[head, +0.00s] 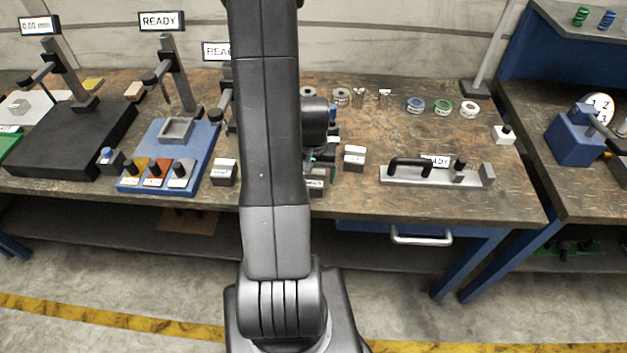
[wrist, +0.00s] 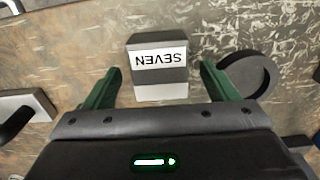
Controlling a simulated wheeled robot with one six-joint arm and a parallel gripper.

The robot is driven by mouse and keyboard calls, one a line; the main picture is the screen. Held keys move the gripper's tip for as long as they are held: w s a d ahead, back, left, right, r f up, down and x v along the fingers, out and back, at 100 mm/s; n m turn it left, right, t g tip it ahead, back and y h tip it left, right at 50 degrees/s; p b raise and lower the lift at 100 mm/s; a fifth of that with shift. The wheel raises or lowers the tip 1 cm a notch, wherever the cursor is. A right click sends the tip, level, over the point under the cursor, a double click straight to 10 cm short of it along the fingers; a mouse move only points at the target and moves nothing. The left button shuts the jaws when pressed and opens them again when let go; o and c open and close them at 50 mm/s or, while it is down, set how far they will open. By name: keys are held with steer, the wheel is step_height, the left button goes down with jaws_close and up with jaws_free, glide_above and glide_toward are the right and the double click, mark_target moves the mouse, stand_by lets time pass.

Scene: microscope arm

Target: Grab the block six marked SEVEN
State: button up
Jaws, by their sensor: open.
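The block marked SEVEN (wrist: 157,44) is a grey block with a white label in the wrist view, its lettering upside down. It stands on the worn bench top. My gripper (wrist: 161,72) is open, with one green finger on each side of the block's near part. A gap shows between the block and each finger; I cannot tell how far apart they are in height. In the head view my arm hides most of the gripper. A small grey block with a white label (head: 354,157) stands just right of the arm there, its lettering too small to read.
A metal fixture with a black handle (head: 430,174) stands to the right in the head view. Another labelled block (head: 224,172) and a blue tray (head: 200,145) are left of my arm.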

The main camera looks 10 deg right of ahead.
steer(key=shift+f, duration=0.95)
steer(key=shift+c, duration=0.4)
steer(key=shift+r, duration=0.1)
jaws_close()
